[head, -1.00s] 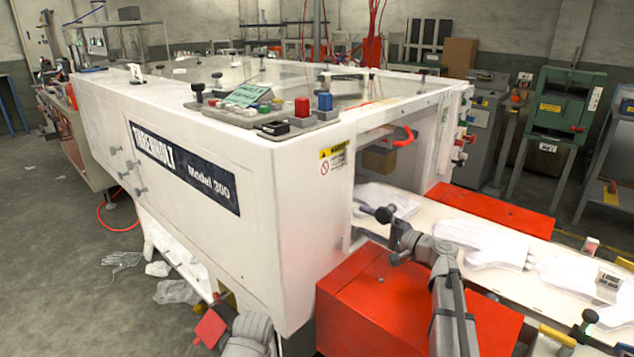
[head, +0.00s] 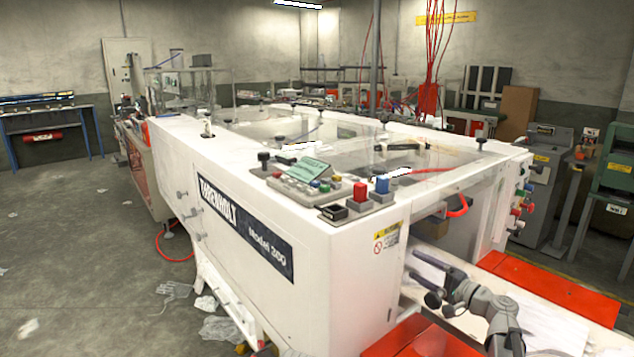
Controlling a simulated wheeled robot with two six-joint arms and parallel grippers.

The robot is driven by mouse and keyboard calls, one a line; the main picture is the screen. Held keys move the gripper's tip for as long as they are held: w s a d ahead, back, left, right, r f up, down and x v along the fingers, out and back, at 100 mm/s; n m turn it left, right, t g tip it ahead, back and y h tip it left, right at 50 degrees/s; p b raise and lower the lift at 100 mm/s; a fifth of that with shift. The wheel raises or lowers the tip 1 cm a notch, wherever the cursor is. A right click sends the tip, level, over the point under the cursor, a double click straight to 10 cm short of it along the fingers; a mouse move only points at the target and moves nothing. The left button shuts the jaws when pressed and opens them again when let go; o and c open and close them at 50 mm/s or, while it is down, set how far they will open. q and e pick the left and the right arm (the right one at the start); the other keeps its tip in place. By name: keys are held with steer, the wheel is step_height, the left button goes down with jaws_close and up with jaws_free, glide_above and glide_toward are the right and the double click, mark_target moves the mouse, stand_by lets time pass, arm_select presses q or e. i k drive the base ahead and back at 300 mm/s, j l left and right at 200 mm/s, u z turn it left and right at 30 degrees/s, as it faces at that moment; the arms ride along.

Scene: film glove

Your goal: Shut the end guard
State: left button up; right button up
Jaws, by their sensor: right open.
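The end guard appears as a clear panel with a red handle (head: 457,207) at the near right end of the white machine (head: 340,265). The panel looks raised, and the end opening (head: 440,232) below the handle is uncovered. The panel's exact edges are hard to tell against the clear top. My right gripper (head: 438,292) is open and empty, in front of and below the opening, apart from the handle. It hides part of the white feed bed. My left gripper is not in view.
Red covers (head: 550,287) flank the bed, on which white glove shapes (head: 540,330) lie. A control panel with a red button (head: 360,192) and a blue button (head: 382,186) stands on the machine's near corner.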

mark_target(433, 300)
steer(key=k+l, duration=0.8)
steer(key=l, duration=0.1)
